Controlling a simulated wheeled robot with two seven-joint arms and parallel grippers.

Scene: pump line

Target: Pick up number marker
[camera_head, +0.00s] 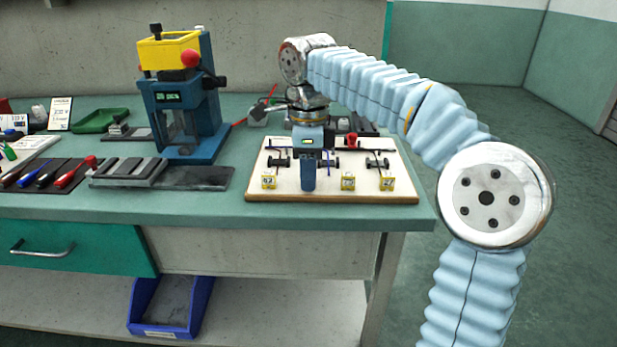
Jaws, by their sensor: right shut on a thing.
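Several small yellow number markers stand along the front of a pale board on the bench: one at the left (268,181), one right of the middle (348,183) and one at the right (387,184). My right gripper (308,184) points down over the board's front, between the left and middle markers. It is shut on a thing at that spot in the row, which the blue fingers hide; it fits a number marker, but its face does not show. My left gripper is not in view.
The pale board (258,194) also carries dark fittings and a red knob. A blue press (188,110) with a yellow top stands at the left. The bench's right edge is near the board.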

